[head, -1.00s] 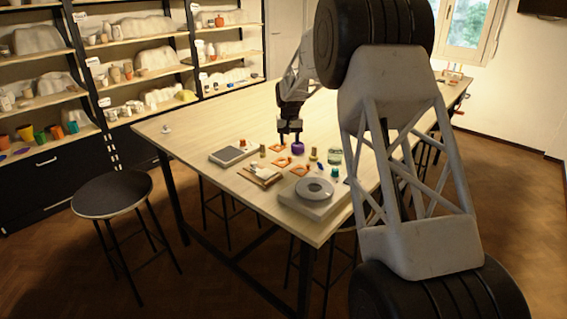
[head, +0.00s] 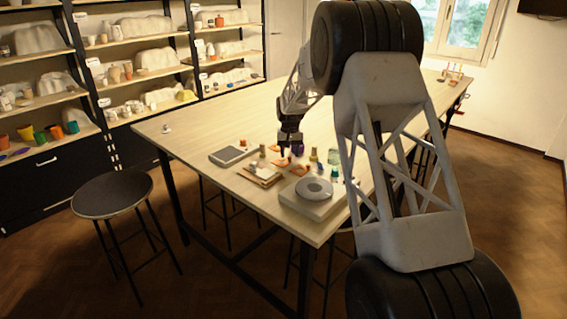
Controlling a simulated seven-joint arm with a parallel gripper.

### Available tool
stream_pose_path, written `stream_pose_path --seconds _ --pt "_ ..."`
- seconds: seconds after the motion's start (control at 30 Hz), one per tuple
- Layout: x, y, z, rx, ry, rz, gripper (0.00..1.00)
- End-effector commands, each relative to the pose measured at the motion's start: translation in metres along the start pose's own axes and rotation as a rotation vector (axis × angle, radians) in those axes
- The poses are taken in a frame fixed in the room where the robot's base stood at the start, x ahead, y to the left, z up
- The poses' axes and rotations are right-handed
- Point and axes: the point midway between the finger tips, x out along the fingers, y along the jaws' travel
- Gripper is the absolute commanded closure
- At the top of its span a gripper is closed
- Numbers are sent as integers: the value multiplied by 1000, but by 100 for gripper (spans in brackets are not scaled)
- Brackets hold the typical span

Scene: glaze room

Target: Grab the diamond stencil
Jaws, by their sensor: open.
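Several flat orange pieces, which look like the stencils, lie on the wooden table: one at the back (head: 275,149), one in the middle (head: 283,162) and one nearer the front (head: 300,170). They are too small for me to tell which has the diamond shape. My gripper (head: 290,151) is open and points down over the back and middle pieces. It partly hides them and a purple pot (head: 299,149) just behind its right side. I cannot tell how high the fingertips are above the table, and nothing shows between them.
A grey-topped slab (head: 232,155) lies left of the pieces and a wooden board (head: 259,175) in front. A banding wheel (head: 314,188) on a pale block stands at the front right. Small bottles stand to the right.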

Motion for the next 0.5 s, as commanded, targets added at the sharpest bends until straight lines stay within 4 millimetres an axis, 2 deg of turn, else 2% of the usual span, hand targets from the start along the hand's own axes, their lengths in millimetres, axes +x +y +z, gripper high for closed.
stream_pose_path --seconds 0.2,0.5 --pt "20 0 0 0 0 0 53" --pt "23 0 0 0 1 0 53"
